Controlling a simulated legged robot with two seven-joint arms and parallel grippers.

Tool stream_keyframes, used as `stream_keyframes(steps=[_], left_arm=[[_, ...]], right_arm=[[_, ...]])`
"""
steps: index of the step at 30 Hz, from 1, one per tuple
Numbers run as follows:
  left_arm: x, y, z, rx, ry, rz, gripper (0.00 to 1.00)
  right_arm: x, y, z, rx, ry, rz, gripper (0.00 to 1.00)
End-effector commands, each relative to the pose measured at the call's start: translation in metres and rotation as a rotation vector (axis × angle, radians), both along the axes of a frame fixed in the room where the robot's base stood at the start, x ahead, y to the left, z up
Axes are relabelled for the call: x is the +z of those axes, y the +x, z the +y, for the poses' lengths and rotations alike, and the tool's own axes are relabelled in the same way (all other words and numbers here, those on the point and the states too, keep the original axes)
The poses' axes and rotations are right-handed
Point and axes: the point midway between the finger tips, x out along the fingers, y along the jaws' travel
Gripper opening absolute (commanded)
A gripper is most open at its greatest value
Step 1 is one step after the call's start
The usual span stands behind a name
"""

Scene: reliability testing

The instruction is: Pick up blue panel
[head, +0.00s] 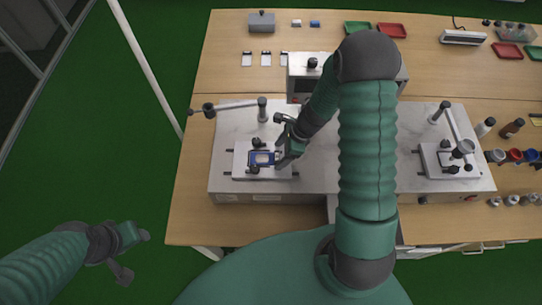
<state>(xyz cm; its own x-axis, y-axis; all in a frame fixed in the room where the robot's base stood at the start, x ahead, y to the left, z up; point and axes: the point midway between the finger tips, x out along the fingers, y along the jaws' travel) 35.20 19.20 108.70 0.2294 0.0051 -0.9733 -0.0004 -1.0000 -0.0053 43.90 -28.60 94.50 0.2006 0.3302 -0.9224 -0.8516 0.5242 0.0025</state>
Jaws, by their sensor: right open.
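The blue panel (262,158) is a small blue-rimmed rectangle with a pale middle. It lies on a light metal fixture (243,172) at the left end of the grey test machine. My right gripper (281,155) is open at the panel's right edge, with its fingers over or beside that edge. I cannot tell whether it touches the panel. My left gripper (134,256) hangs over the green floor at the lower left, away from the table; its jaw state is unclear.
The grey machine (320,180) stands on a wooden table (190,225). A lever arm (235,104) rises behind the fixture. Red (392,30) and green (357,28) trays lie at the back. Bottles and jars (512,128) crowd the right side. A white pole (145,65) stands left of the table.

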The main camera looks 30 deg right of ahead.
Motion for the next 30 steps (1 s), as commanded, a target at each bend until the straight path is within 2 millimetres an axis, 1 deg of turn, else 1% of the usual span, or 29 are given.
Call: stream_keyframes(steps=[2, 7, 22, 28, 30], left_arm=[[-0.0002, -0.0001, 0.0001, 0.000, 0.000, 0.000, 0.50], [-0.0004, -0.0001, 0.0002, 0.000, 0.000, 0.000, 0.50], [-0.0004, -0.0001, 0.0001, 0.000, 0.000, 0.000, 0.50], [-0.0003, -0.0001, 0.0001, 0.000, 0.000, 0.000, 0.50], [0.0001, -0.0001, 0.0001, 0.000, 0.000, 0.000, 0.50]], right_arm=[[-0.0039, 0.0010, 0.0027, 0.002, 0.000, 0.000, 0.71], [-0.0040, 0.0010, 0.0028, 0.003, 0.000, 0.000, 0.71], [-0.0041, 0.0008, 0.0009, 0.002, 0.000, -0.001, 0.06], [-0.0034, 0.0009, 0.0005, 0.001, -0.002, -0.001, 0.06], [0.0016, 0.0014, 0.0003, 0.001, -0.002, -0.002, 0.06]])
